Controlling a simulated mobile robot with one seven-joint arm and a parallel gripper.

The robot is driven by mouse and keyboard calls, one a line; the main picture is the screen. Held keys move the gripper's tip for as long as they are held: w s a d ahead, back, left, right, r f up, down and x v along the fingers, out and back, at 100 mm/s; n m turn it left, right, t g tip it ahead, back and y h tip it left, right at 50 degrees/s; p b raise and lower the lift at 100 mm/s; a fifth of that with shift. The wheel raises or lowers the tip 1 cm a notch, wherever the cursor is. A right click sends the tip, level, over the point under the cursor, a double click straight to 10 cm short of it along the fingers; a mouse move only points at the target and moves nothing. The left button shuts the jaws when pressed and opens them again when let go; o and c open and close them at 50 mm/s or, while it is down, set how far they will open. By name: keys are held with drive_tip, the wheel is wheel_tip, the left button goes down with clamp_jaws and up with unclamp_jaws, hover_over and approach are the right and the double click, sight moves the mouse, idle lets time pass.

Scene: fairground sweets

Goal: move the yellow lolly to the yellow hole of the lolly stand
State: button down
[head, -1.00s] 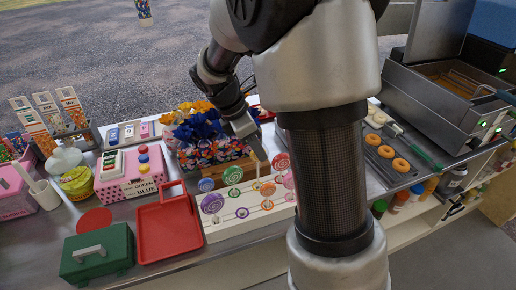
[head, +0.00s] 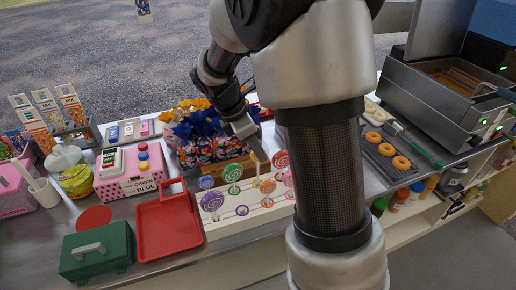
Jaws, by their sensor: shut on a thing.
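The white lolly stand (head: 250,224) stands at the front of the counter, right of the red tray, with several swirled lollies and coloured rings on it. The held thing is small and mostly hidden by the fingers. A yellow-orange round shape (head: 267,187) shows on the stand just below the fingers; I cannot tell whether it is a lolly or a hole marking. The yellow hole cannot be made out clearly.
A wooden crate of wrapped sweets (head: 212,150) is just behind. A red tray (head: 168,228) and green box (head: 97,252) are to the left.

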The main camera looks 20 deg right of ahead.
sight(257, 159)
drive_tip(key=shift+f, duration=0.1)
drive_tip(key=shift+f, duration=0.65)
drive_tip(key=shift+f+b, duration=0.35)
drive_tip(key=shift+f, duration=0.15)
idle(0.4)
drive_tip(key=shift+f+b, duration=0.35)
drive_tip(key=shift+f, duration=0.35)
